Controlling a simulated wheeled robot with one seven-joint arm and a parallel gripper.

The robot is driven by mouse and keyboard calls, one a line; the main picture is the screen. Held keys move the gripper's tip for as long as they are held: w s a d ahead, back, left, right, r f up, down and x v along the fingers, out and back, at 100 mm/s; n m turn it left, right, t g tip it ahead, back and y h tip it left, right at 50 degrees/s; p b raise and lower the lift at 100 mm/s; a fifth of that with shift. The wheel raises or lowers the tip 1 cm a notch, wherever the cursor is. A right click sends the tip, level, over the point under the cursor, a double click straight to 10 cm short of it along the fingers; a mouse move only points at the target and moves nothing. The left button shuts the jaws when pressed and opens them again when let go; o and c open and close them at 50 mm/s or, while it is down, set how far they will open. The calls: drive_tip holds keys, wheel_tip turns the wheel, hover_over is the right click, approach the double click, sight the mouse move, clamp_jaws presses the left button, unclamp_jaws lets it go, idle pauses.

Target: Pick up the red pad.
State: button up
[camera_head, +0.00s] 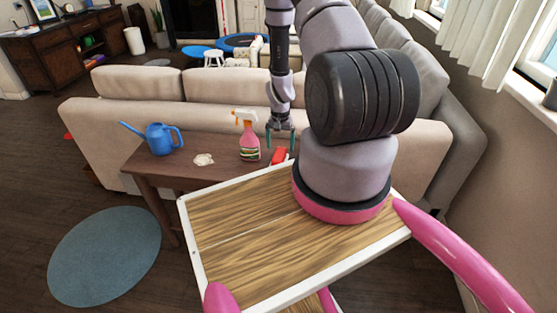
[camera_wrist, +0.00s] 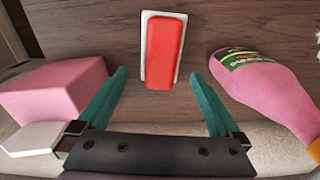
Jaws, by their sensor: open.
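The red pad (camera_wrist: 164,53) lies flat on the wooden table in the wrist view, a red block on a white backing. In the head view the red pad (camera_head: 278,156) shows near the table's right end, partly cut off by my own body. My gripper (camera_wrist: 160,95) is open and empty, its two teal fingers spread wide. The pad lies beyond the fingertips, roughly centred between them. In the head view my gripper (camera_head: 281,135) points down over the table, close above the pad.
A pink spray bottle (camera_head: 247,137) stands just left of my gripper; it also shows at right in the wrist view (camera_wrist: 268,95). A pink block (camera_wrist: 55,88) is near the left finger. A blue watering can (camera_head: 158,138) and a crumpled pale item (camera_head: 203,160) sit farther left. A sofa (camera_head: 215,120) stands behind the table.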

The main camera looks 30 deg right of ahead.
sight(280, 152)
drive_tip(key=f, duration=0.5)
drive_tip(key=shift+s+a+f, duration=0.1)
drive_tip(key=shift+a+f, duration=0.05)
drive_tip(key=shift+a, duration=0.05)
drive_tip(key=c, duration=1.2)
wheel_tip(280, 152, up, 10)
drive_tip(key=shift+r, duration=0.1)
